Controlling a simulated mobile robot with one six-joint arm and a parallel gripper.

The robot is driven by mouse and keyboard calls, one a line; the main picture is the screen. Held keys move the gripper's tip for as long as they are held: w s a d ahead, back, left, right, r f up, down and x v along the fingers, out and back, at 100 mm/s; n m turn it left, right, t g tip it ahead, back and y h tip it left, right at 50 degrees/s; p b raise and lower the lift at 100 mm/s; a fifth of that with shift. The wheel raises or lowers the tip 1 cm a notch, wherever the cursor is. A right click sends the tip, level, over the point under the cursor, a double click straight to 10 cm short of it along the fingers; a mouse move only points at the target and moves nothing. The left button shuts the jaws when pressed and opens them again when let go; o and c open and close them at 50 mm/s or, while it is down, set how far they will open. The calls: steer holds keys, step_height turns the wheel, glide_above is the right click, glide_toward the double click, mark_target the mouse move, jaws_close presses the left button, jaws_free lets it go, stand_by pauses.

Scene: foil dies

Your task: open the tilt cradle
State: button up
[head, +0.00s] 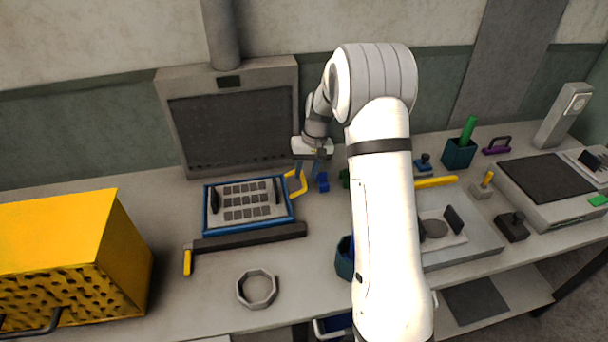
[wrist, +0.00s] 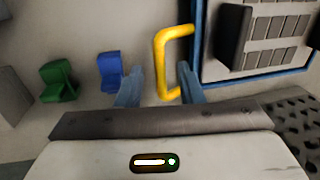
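The tilt cradle appears to be the blue-framed tray (head: 207,212) with grey blocks on it, left of centre on the bench. Its frame edge also shows at upper right in the wrist view (wrist: 197,40). A yellow U-shaped handle (head: 300,187) stands out from its right side; the wrist view shows this handle (wrist: 160,62) reaching between my fingertips. My gripper (head: 309,168) is at the handle. In the wrist view my gripper (wrist: 158,82) is open, with the handle nearer the right finger and a gap to the left one. Contact cannot be told.
A dark bar (head: 250,236) with a yellow end lies in front of the cradle. A grey vented hood (head: 228,80) stands behind it. Small blue (wrist: 109,70) and green (wrist: 57,80) pieces sit left of my fingers in the wrist view. A yellow box (head: 60,235) stands far left.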

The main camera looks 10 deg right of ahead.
steer(key=shift+a+f, duration=0.2)
steer(key=shift+f, duration=0.85)
steer(key=shift+c, duration=0.2)
jaws_close()
